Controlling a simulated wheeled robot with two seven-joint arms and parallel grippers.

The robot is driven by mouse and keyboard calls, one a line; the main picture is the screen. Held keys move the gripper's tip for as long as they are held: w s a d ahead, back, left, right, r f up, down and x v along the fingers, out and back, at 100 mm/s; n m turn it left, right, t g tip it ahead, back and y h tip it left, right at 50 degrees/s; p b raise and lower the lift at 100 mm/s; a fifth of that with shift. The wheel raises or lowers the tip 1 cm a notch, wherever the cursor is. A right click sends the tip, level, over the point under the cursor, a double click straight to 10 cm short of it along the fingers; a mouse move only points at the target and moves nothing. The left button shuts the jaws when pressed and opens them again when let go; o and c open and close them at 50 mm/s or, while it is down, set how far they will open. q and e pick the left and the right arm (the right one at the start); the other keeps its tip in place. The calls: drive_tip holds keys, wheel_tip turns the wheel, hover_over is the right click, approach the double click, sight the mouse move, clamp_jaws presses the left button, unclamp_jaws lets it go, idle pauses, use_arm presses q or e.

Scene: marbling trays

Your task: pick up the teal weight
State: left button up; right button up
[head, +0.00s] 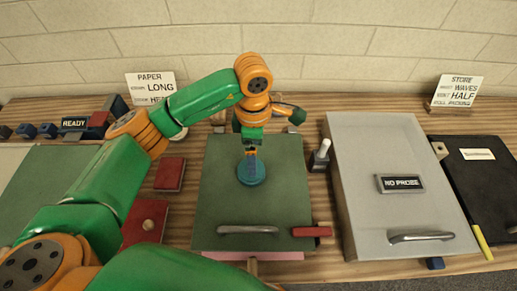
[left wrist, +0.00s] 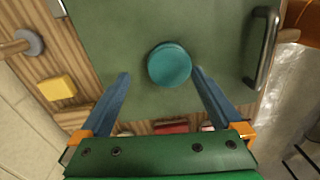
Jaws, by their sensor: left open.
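The teal weight (head: 251,173) is a round disc lying on the green lid (head: 285,200) in the middle of the head view. It also shows in the left wrist view (left wrist: 170,66) as a plain teal round top. My left gripper (head: 250,158) points down over it, with its blue fingers apart. In the left wrist view the weight appears between and just beyond the two fingertips, with nothing held. I cannot tell whether a finger touches it. The fingers cover part of the weight in the head view. My right gripper does not show.
The green lid has a metal handle (head: 248,230) near its front edge. A red block (head: 311,232) sits by its front right corner. A grey lid (head: 375,140) marked NO PROBE stands to the right, and a black one (head: 480,195) beyond. Red blocks (head: 169,174) lie on the left.

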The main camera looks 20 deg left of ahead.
sight(243, 175)
use_arm(q)
drive_tip(key=shift+s+a+f+p, duration=0.15)
drive_tip(key=shift+s+f+p, duration=0.65)
drive_tip(key=shift+s+p, duration=0.2)
drive_tip(key=f, duration=0.1)
drive_tip(key=f+p, duration=0.1)
drive_tip(key=f, duration=0.1)
drive_tip(key=shift+s+a+f, duration=0.1)
drive_tip(key=shift+s+f, duration=0.05)
drive_tip(key=shift+s, duration=0.05)
drive_tip(key=shift+f, duration=0.4)
drive_tip(key=shift+w+f, duration=0.25)
drive_tip(key=shift+w, duration=0.2)
drive_tip(key=shift+r, duration=0.15)
clamp_jaws()
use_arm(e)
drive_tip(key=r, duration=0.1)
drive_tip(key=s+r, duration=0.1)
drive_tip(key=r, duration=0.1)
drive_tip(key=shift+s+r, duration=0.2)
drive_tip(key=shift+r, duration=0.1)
